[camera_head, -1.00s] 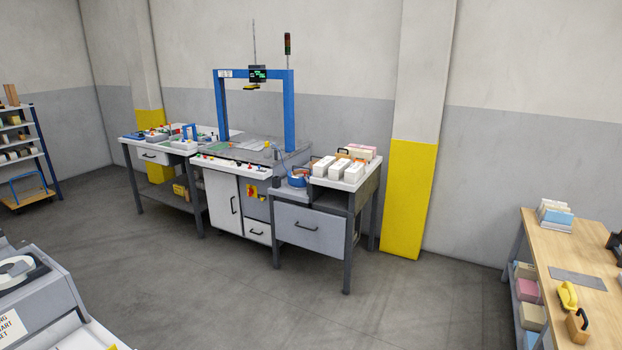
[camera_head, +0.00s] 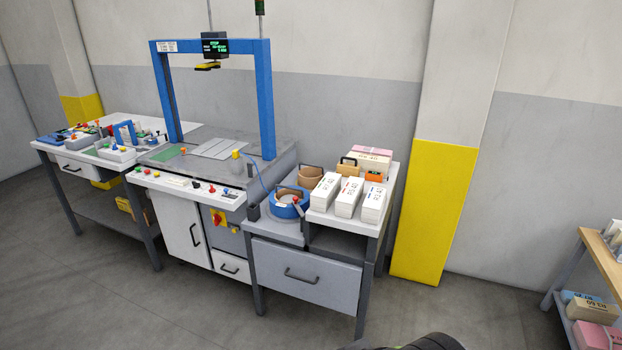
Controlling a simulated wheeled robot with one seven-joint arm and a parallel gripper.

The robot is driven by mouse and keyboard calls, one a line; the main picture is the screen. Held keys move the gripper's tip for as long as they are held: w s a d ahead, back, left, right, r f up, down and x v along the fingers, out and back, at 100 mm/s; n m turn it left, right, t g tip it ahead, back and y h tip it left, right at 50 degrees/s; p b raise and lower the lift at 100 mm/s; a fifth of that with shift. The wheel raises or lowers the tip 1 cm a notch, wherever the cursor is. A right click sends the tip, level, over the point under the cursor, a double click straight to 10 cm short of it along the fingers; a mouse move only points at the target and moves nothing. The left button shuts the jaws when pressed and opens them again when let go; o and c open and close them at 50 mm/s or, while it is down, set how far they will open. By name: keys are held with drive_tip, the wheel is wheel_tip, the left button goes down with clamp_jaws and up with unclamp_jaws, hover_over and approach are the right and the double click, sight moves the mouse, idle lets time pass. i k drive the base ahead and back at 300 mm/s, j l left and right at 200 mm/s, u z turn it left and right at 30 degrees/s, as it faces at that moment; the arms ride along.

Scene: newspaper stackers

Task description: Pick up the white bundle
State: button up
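Three white bundles stand side by side in a row on the raised white shelf (camera_head: 325,219) at the right end of the strapping bench. They are the left white bundle (camera_head: 325,191), the middle white bundle (camera_head: 348,198) and the right white bundle (camera_head: 374,205). Each is a pale upright block with small printed marks on top. The frames do not show which one the task means. My gripper is not in view. A dark rounded shape at the bottom edge may be part of my arm, well below and apart from the bundles.
Behind the bundles are a pink bundle (camera_head: 371,152) and orange blocks with a dark handle. A blue round tape holder (camera_head: 289,203) sits left of them. A blue arch (camera_head: 265,100) spans the machine. A yellow pillar base (camera_head: 432,215) stands right. The floor in front is clear.

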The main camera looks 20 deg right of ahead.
sight(376, 198)
drive_tip(key=i+u, duration=0.4)
drive_tip(key=i, duration=0.9)
drive_tip(key=i+z, duration=0.6)
drive_tip(key=z, duration=0.15)
drive_tip(key=i+j+z, duration=0.1)
drive_tip(key=i+z, duration=0.15)
drive_tip(key=z, duration=0.15)
drive_tip(key=i+z, duration=0.45)
drive_tip(key=i+j+z, duration=0.2)
drive_tip(key=z, duration=0.25)
